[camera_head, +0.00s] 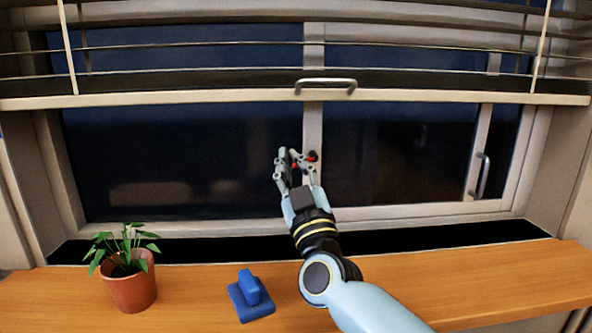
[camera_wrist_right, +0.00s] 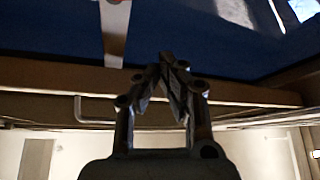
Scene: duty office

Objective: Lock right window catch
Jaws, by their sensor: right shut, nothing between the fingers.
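The dark window has a pale middle upright (camera_head: 313,125). A small dark and red part (camera_head: 313,156) sits on this upright, just right of my right gripper's fingers and partly hidden by them; it may be the catch. My right gripper (camera_head: 289,153) is shut and empty, pointing up in front of the upright; I cannot tell if it touches. In the right wrist view, the shut fingers (camera_wrist_right: 168,62) point at dark glass, right of the upright (camera_wrist_right: 114,35), where a small red spot shows at the top edge. My left gripper is not in view.
A blind with a bottom rail (camera_head: 200,97) and bar handle (camera_head: 325,84) hangs above the gripper. A vertical handle (camera_head: 482,175) is on the right frame. A potted plant (camera_head: 132,285) and blue block-like object (camera_head: 250,296) stand on the wooden sill (camera_head: 480,283).

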